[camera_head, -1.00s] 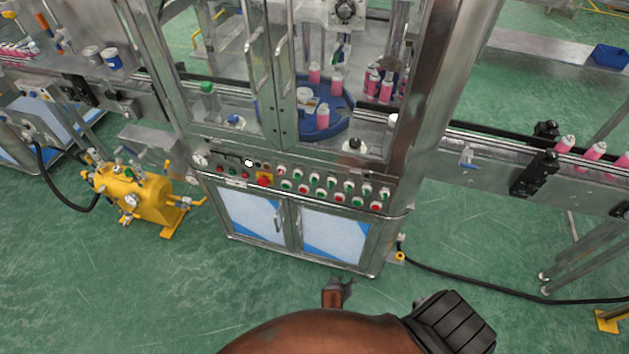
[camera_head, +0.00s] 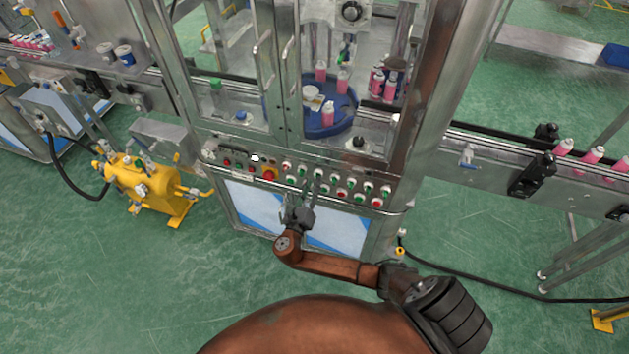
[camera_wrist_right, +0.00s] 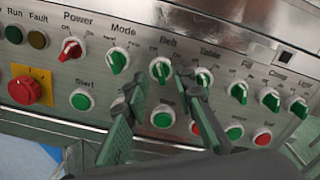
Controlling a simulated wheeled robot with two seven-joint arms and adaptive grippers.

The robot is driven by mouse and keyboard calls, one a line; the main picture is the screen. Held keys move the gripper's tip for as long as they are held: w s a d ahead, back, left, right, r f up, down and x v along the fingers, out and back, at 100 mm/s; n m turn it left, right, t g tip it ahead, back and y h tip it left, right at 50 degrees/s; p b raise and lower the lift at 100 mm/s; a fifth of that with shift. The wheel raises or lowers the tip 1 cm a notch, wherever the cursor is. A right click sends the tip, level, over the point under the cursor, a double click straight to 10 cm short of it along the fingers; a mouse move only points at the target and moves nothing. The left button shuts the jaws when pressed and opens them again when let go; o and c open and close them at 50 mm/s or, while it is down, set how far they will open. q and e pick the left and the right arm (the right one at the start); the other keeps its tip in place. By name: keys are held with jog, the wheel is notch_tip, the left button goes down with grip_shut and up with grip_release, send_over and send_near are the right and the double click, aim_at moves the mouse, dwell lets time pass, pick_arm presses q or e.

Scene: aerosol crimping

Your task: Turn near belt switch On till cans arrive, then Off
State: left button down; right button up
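The belt switch (camera_wrist_right: 161,69), a green knob labelled Belt, sits in the panel's upper row. In the head view the belt switch (camera_head: 318,174) is small and its setting cannot be read. In the wrist view its handle looks near upright; I cannot tell surely if it is Off or On. My right gripper (camera_head: 312,189) is in front of the panel. In the wrist view the right gripper (camera_wrist_right: 162,86) is open and empty, its fingertips below and to either side of the belt switch. Contact cannot be told. My left gripper is out of view.
The mode switch (camera_wrist_right: 119,61) and table switch (camera_wrist_right: 204,77) flank the belt switch closely. A green button (camera_wrist_right: 162,118) lies between the fingers. A red emergency button (camera_wrist_right: 25,91) is at left. Inside the machine, cans stand around a blue turntable (camera_head: 341,121).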

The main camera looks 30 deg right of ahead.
jog(key=shift+x, duration=1.3)
jog(key=shift+c, duration=0.5)
grip_shut()
